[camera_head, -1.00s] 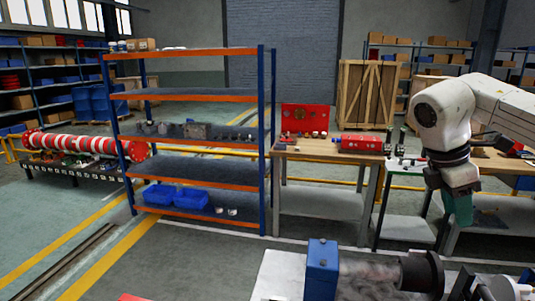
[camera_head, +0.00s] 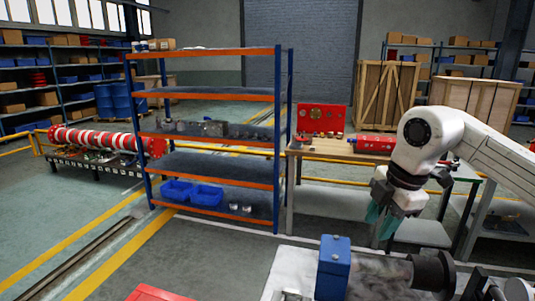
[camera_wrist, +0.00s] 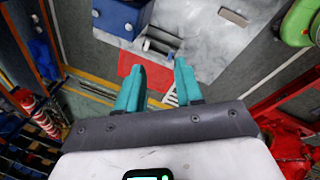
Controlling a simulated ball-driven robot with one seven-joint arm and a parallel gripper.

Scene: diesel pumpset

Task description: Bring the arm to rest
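My gripper (camera_head: 381,226) hangs from my white arm at the right of the head view, with its teal fingers pointing down. It is in front of the workbench and above the level of the pale plate. In the wrist view my gripper (camera_wrist: 160,66) has its two teal fingers apart, with nothing seen between them. Beyond the fingertips lie the pale plate, a blue block (camera_wrist: 117,16) and a red panel (camera_wrist: 143,85). No contact with any of these shows.
An orange-and-blue shelf rack (camera_head: 215,98) stands left of centre. A wooden workbench (camera_head: 325,148) with red parts stands behind my arm. The pale plate (camera_head: 285,275) bears a blue block (camera_head: 333,265) in front. Floor at the left is mostly clear.

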